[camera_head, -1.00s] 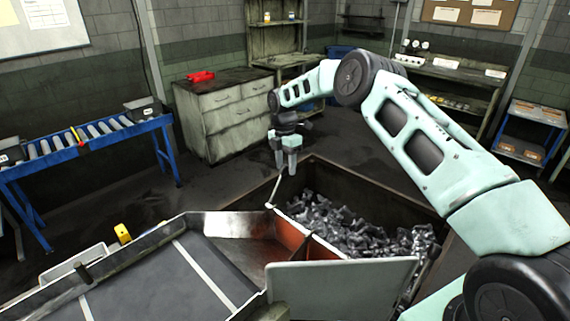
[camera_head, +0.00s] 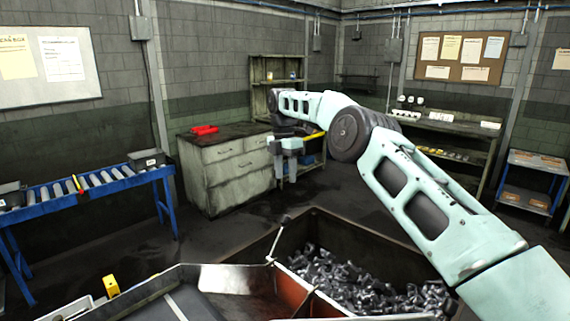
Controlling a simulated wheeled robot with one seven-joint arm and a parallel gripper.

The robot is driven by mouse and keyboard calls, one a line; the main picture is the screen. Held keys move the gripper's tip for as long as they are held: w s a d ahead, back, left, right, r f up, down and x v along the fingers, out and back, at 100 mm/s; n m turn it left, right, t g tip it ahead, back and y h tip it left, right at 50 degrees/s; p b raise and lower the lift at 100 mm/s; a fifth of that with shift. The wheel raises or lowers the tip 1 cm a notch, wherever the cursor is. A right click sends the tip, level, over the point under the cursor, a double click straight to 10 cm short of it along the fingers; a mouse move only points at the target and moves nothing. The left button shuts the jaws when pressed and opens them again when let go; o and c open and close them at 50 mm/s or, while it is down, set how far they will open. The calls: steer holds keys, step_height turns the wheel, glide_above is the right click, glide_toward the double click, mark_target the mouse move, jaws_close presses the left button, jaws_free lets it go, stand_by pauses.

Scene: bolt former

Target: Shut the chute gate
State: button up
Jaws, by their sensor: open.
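The chute (camera_head: 228,281) is a worn metal trough at the bottom of the view, partly cut off by the frame's edge. A red-brown plate (camera_head: 295,291), which looks like the chute gate, stands at its end beside the bin. I cannot tell how far it is open or shut. A thin lever with a dark tip (camera_head: 279,238) rises at the plate's far corner. My gripper (camera_head: 286,178) is open and empty, its fingers pointing down, and it appears above the lever in the picture, apart from it.
A dark-walled bin (camera_head: 345,232) full of metal parts (camera_head: 355,285) lies right of the chute. A blue roller conveyor (camera_head: 105,180) stands left, a drawer cabinet (camera_head: 228,165) with a red object (camera_head: 204,130) behind. Open floor lies between conveyor and bin.

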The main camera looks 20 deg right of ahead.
steer(key=shift+w+r+p, duration=0.15)
steer(key=shift+r+p, duration=0.35)
steer(key=shift+r, duration=0.4)
steer(key=shift+w+r+p, duration=0.1)
steer(key=shift+r+p, duration=0.4)
steer(key=shift+r, duration=0.4)
